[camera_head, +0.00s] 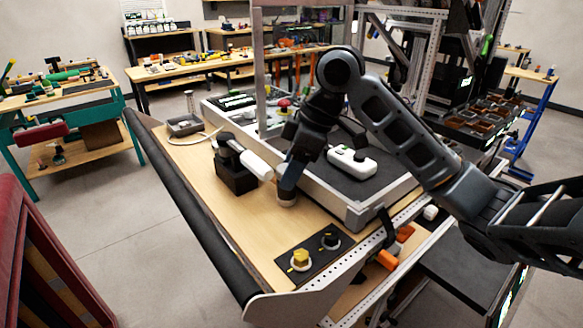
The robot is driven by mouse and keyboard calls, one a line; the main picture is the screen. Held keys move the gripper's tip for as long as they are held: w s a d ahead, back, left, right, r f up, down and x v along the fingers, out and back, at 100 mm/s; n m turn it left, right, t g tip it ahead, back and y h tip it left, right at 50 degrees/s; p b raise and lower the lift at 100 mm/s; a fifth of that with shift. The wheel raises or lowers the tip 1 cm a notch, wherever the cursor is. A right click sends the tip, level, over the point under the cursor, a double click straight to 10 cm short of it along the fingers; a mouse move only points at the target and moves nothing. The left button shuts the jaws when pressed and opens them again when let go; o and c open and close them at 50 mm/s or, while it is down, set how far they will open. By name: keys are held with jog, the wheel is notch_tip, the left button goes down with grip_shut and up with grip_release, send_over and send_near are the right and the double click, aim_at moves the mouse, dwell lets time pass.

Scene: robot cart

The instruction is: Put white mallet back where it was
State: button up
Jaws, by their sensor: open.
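The white mallet (256,165) has a thick pale cylinder and a dark end. It lies tilted across the top of a black block (236,178) on the wooden bench top. Its pale end points right, toward my gripper. My gripper (286,196) is open and points down just right of that end, low over the wood. The fingers overlap in this view, so the gap between them is hard to see. I cannot tell whether a finger touches the mallet.
A raised grey-framed tray (353,215) with a white device (352,161) stands right of my gripper. A black panel with yellow and black knobs (300,259) lies in front. A small grey tray (185,125) is at the back left. Bare wood (225,215) lies left of the panel.

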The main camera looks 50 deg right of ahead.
jog(key=v, duration=1.2)
jog(key=shift+a, duration=0.1)
